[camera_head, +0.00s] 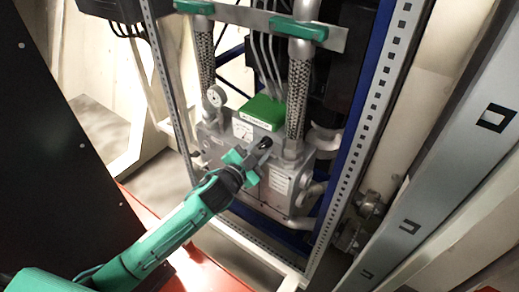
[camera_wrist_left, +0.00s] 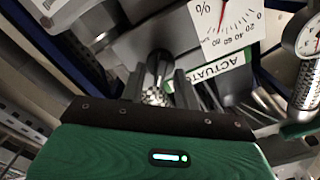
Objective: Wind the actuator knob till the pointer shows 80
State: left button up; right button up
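The actuator unit (camera_head: 285,192) is a grey metal box inside the rack, with a green label block on top. Its knob (camera_head: 265,143) is dark and juts toward my left gripper (camera_head: 250,160). In the left wrist view the knob (camera_wrist_left: 157,76) lies between the two dark fingers of my left gripper (camera_wrist_left: 160,86); whether both fingers press on it is unclear. The white percent dial (camera_wrist_left: 235,38) appears upside down at the top. Its red pointer (camera_wrist_left: 222,12) leans to the stretch between 60 and 80, seemingly nearer 80; the exact reading is unclear. My right gripper is out of view.
A round pressure gauge (camera_head: 217,96) stands beside two braided hoses, with green valve handles (camera_head: 298,28) above. The perforated rack post (camera_head: 368,110) rises on the right. A black panel (camera_head: 60,150) fills the left. Pipes and fittings crowd the unit's right side.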

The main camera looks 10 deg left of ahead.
pick_arm(q)
jog(key=shift+s+a+f, duration=0.1)
jog(key=shift+s+a, duration=0.1)
jog(key=shift+s, duration=0.25)
jog(key=b+v, duration=0.2)
jog(key=v, duration=1.1)
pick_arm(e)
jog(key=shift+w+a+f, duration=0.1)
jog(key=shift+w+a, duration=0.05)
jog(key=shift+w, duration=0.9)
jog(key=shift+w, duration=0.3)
pick_arm(q)
jog(key=shift+w, duration=0.1)
